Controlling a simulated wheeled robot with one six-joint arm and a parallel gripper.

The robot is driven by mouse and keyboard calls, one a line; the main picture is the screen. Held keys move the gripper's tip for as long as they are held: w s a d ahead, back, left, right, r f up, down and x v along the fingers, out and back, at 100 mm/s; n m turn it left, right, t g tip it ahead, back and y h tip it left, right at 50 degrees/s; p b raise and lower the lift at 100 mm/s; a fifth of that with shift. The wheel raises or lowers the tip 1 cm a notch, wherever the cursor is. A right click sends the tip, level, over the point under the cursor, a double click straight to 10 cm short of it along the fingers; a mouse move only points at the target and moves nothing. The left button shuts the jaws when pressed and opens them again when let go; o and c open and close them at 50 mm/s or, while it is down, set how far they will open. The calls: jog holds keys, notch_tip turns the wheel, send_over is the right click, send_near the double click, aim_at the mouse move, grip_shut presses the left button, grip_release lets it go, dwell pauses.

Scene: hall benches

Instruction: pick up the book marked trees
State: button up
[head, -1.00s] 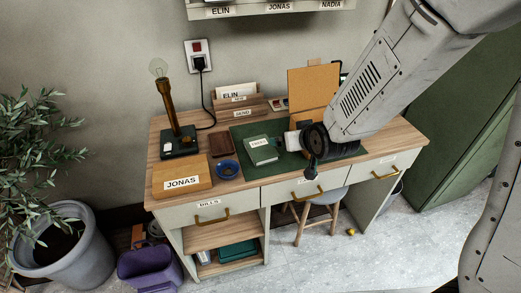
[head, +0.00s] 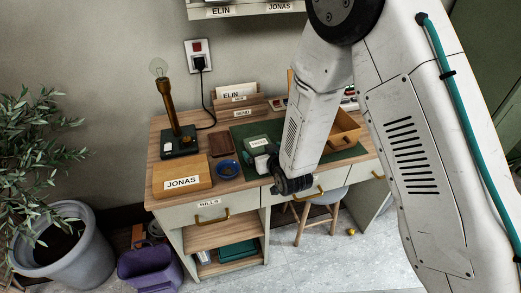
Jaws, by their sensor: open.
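The book marked TREES (head: 258,141) is green with a white label. It lies on the dark green mat (head: 240,131) on the desk, left of my arm. My gripper (head: 268,163) is at the book's near right corner and overlaps it in the head view. I cannot tell whether it touches the book or is above it. My gripper is open, with nothing seen between its jaws; its fingers are small and partly hidden by my wrist.
A blue bowl (head: 228,169), a brown notebook (head: 221,145) and a JONAS box (head: 181,178) are left of the book. A lamp (head: 166,104) stands behind them.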

jog(key=shift+w+a+f, duration=0.2)
jog(key=shift+w, duration=0.4)
jog(key=c, duration=1)
jog(key=shift+c, duration=0.2)
jog(key=shift+r, duration=0.1)
